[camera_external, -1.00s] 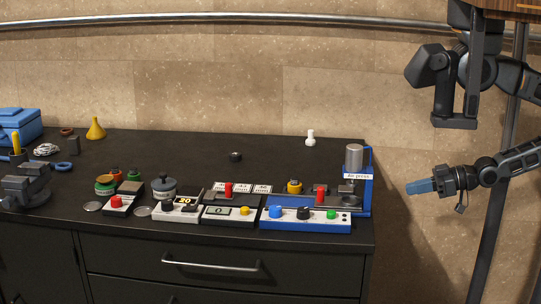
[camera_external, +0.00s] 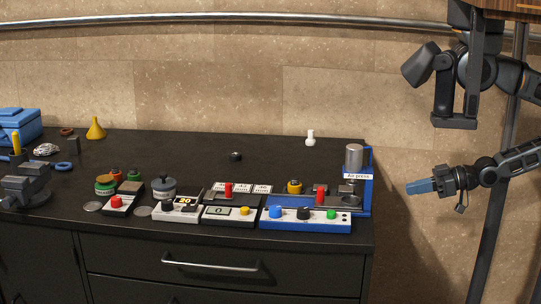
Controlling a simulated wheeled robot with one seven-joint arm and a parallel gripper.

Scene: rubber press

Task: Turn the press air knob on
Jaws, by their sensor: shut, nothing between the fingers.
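The air press (camera_external: 367,190) is a blue frame with a metal cylinder, at the right end of the dark bench. Its blue and white control panel (camera_external: 340,223) lies in front and carries a blue knob (camera_external: 275,211), a black knob (camera_external: 304,213) and a small green button (camera_external: 331,214). Which of these is the air knob I cannot tell, as the panel marks are too small to read.
Left of the press panel stand a device with a yellow knob (camera_external: 244,211), a scale-like unit (camera_external: 178,206) and a red button box (camera_external: 118,203). A white peg (camera_external: 310,137) and a black knob-like piece (camera_external: 235,156) stand farther back. The back middle of the bench is mostly clear.

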